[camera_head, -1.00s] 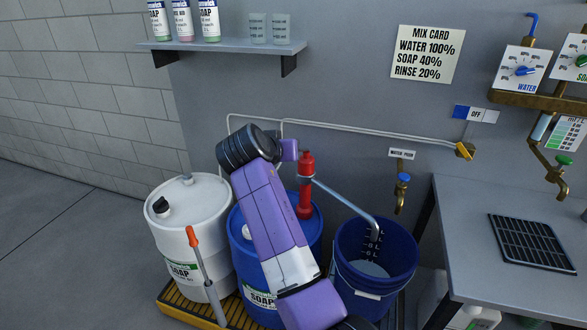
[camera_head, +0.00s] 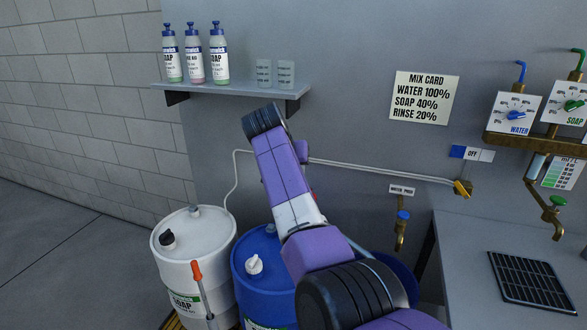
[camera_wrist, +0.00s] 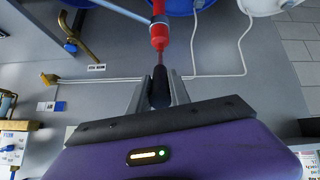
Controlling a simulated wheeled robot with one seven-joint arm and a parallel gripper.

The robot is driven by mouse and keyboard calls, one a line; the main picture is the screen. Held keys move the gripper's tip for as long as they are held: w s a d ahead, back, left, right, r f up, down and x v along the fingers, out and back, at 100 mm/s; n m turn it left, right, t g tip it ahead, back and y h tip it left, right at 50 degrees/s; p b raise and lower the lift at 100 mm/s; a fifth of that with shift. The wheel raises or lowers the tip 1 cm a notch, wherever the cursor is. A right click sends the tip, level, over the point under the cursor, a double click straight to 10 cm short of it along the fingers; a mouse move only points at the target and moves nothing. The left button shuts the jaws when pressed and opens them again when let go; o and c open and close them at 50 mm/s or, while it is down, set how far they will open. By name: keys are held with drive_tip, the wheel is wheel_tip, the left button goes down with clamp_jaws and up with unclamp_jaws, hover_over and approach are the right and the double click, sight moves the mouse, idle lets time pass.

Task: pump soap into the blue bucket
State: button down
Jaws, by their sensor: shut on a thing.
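The blue bucket (camera_head: 404,275) stands at lower centre right in the head view, mostly hidden behind my arm. The blue soap drum (camera_head: 255,250) stands left of it, with a white cap. The pump's red body (camera_wrist: 159,36) shows in the wrist view, with the grey spout pipe (camera_wrist: 122,9) leading off from its side. In the head view only a sliver of the red shows beside my arm. My gripper (camera_wrist: 160,84) is shut on the dark pump handle (camera_wrist: 159,92). A thin rod shows between handle and red body. The bucket's contents are hidden.
A white soap drum (camera_head: 195,240) with an orange-handled tool (camera_head: 202,288) in front stands left. A wall shelf (camera_head: 235,89) with bottles and cups is above. A water tap (camera_head: 402,228) is right of my arm, beside the grey table (camera_head: 470,260).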

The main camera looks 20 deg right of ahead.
drive_tip(key=shift+w+r, duration=0.1)
drive_tip(key=shift+r, duration=0.05)
drive_tip(key=c, duration=1.2)
unclamp_jaws()
drive_tip(key=b+v, duration=0.2)
drive_tip(key=v, duration=0.5)
drive_tip(key=shift+s+r, duration=0.2)
drive_tip(key=shift+s, duration=0.05)
drive_tip(key=shift+a, duration=0.1)
